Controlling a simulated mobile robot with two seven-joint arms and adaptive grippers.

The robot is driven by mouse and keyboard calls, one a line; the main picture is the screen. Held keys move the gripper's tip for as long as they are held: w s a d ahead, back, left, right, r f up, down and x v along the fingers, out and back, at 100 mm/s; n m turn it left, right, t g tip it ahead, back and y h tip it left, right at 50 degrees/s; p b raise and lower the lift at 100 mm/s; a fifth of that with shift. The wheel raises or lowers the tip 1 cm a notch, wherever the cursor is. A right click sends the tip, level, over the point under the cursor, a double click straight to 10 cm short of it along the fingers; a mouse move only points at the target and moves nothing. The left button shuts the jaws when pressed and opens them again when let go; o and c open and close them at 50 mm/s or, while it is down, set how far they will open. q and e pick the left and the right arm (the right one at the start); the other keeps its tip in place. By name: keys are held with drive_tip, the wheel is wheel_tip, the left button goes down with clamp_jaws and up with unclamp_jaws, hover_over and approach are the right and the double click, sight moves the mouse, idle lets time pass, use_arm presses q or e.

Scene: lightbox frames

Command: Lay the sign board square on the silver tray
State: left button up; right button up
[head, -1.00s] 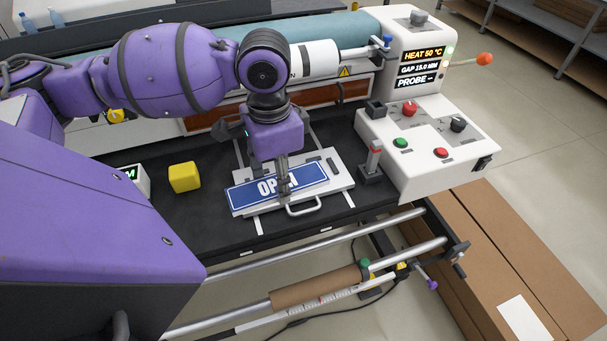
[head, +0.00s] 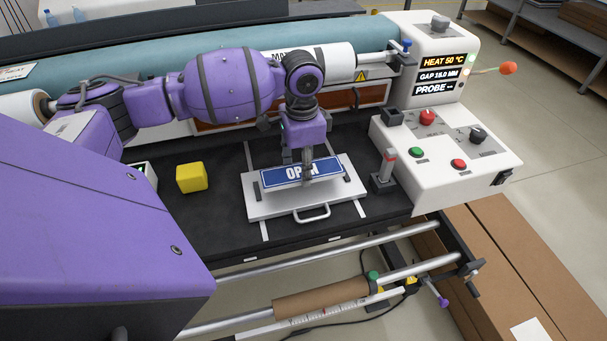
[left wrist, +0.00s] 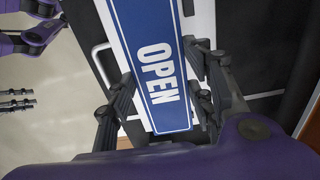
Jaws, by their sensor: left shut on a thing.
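The blue and white sign board (head: 273,180) reads OPEN. My left gripper (head: 307,173) is shut on it across its short width, with a finger on each long side in the left wrist view (left wrist: 165,100). The board (left wrist: 145,25) appears over the silver tray (head: 272,209), inside its outline, nearer its back edge. Its long edges look about parallel to the tray's. I cannot tell whether it touches the tray or hangs just above. The tray's handle (head: 312,217) faces the front. Part of the board is hidden behind the gripper. My right gripper is not identifiable.
A yellow cube (head: 191,178) sits left of the tray on the black table (head: 215,222). A lever with a red tip (head: 386,165) and a white control box (head: 447,150) stand close on the right. A teal roller (head: 200,50) runs behind.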

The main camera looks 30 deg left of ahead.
use_arm(q)
drive_tip(key=shift+w+a+f, duration=0.1)
drive_tip(key=shift+w+f, duration=0.05)
drive_tip(key=shift+f, duration=0.8)
drive_tip(key=shift+w+f, duration=0.1)
drive_tip(key=shift+f, duration=0.8)
drive_tip(key=shift+f, duration=0.15)
drive_tip(key=o, duration=1.2)
wheel_tip(320, 180, up, 12)
drive_tip(key=shift+r, duration=0.2)
